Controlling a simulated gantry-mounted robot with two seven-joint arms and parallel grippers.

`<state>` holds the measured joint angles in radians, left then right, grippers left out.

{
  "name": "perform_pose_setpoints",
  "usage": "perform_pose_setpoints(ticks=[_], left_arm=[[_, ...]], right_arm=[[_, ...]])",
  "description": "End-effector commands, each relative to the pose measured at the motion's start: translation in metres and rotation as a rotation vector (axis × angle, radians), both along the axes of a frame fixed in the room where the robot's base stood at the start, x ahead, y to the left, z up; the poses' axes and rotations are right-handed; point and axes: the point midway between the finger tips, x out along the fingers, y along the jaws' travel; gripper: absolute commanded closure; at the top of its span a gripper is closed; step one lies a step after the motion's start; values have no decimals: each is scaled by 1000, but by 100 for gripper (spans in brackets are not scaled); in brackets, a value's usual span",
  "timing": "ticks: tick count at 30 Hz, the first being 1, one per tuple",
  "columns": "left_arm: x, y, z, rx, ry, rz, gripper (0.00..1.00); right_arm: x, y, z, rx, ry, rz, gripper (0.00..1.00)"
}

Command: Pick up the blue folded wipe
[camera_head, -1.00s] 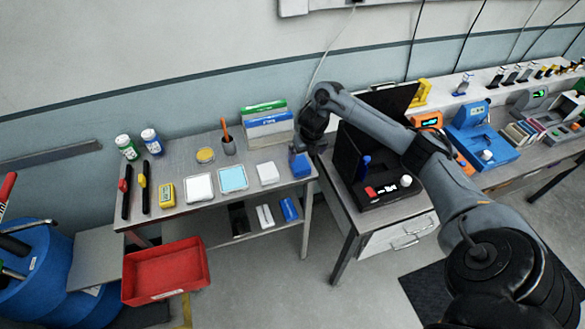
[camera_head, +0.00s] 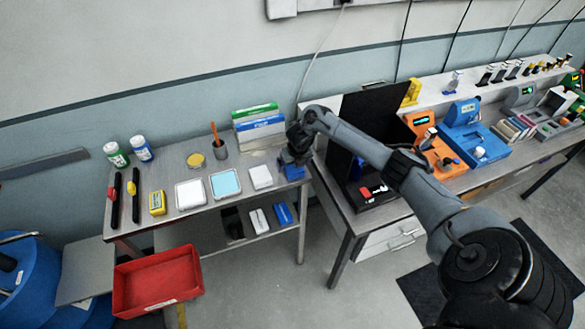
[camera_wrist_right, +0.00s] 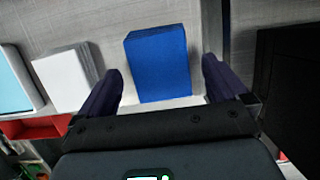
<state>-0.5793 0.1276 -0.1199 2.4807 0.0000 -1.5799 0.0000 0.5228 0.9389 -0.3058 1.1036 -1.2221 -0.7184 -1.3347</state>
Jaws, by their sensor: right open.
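The blue folded wipe (camera_head: 294,173) lies at the right end of the grey side table, partly hidden by my right gripper in the head view. In the right wrist view the blue folded wipe (camera_wrist_right: 158,62) shows as a flat-topped blue stack between the two dark fingers. My right gripper (camera_head: 292,159) is above and beside the wipe. It is open, with one finger on either side of the wipe in the wrist view (camera_wrist_right: 163,82) and visible gaps, so it does not hold it. My left gripper is not in view.
A white stack (camera_head: 260,176) lies left of the wipe, then a light-blue tray (camera_head: 225,184) and a white tray (camera_head: 190,194). Green and blue boxes (camera_head: 259,125) stand behind. A black open case (camera_head: 374,150) stands close on the right. A red bin (camera_head: 158,280) is below, in front.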

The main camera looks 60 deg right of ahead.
Motion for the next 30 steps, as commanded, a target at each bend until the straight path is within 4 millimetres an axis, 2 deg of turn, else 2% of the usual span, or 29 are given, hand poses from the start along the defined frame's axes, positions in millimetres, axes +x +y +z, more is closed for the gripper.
perform_pose_setpoints(ticks=[4, 13, 24, 30], left_arm=[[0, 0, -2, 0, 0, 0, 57], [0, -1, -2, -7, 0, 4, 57], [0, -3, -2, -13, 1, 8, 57], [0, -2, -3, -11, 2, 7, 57]], right_arm=[[4, -3, -13, 1, -2, -3, 0], [5, -4, -14, -2, -3, -1, 2], [4, -4, -14, -1, -2, -1, 57], [4, -4, -14, -1, -2, -1, 57]])
